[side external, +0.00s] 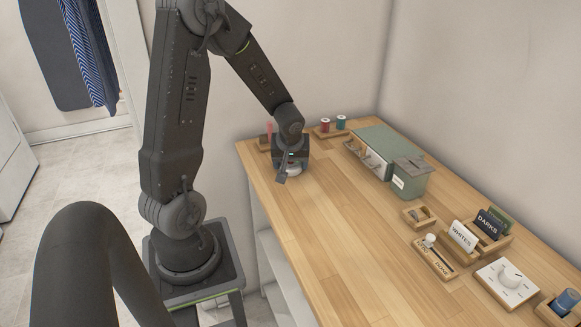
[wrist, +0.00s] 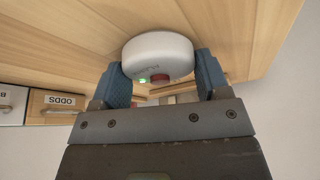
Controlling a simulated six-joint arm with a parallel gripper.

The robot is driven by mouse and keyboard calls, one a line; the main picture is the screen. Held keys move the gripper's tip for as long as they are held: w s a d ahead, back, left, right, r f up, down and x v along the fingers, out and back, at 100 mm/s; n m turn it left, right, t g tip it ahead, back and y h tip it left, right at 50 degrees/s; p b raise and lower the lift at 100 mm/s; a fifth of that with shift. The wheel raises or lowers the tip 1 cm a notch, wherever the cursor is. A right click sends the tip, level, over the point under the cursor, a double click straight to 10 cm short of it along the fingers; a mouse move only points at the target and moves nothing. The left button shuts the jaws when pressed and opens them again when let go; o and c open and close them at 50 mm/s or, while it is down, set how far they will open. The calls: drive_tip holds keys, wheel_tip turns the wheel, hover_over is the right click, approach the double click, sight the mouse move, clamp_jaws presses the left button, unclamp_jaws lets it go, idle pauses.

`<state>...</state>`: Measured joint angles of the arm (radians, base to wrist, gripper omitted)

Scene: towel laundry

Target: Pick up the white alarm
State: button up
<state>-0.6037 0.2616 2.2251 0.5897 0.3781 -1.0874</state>
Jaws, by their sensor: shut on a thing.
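The white alarm is a round white puck with a green light and a dark red button; it shows in the wrist view (wrist: 158,54) between the two blue fingers. My gripper (wrist: 156,76) is shut on the alarm, one finger on each side of it. In the side view, my gripper (side external: 288,170) points down at the far left end of the wooden table (side external: 310,215). The alarm is mostly hidden there by the gripper. I cannot tell whether the alarm touches the table or is just above it.
Thread spools (side external: 333,124) stand behind the gripper. A green-grey box (side external: 408,178) and a long green-topped case stand along the wall. WHITES (side external: 463,236) and DARKS (side external: 489,223) card holders, a slider block and a white dial plate (side external: 506,283) are at the right. The table's middle is clear.

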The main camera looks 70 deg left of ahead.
drive_tip(key=shift+r, duration=0.1)
drive_tip(key=shift+c, duration=0.3)
wheel_tip(320, 180, up, 4)
drive_tip(key=shift+r, duration=0.15)
drive_tip(key=s+a+r, duration=0.5)
drive_tip(key=s+r, duration=0.1)
drive_tip(key=s, duration=0.4)
drive_tip(key=w+a+r+m+t, duration=0.1)
drive_tip(key=w+r+m, duration=0.1)
drive_tip(key=w, duration=0.5)
drive_tip(key=w+a+r+m, duration=0.2)
drive_tip(key=w+r, duration=0.1)
drive_tip(key=w, duration=0.3)
drive_tip(key=m+t+h, duration=0.1)
drive_tip(key=m+h, duration=0.1)
drive_tip(key=m, duration=0.3)
hover_over(389, 139)
drive_tip(key=s, duration=0.2)
drive_tip(key=f, duration=0.5)
drive_tip(key=shift+w+d, duration=0.25)
drive_tip(key=shift+d, duration=0.1)
drive_tip(key=shift+f, duration=2)
drive_tip(key=shift+f, duration=0.15)
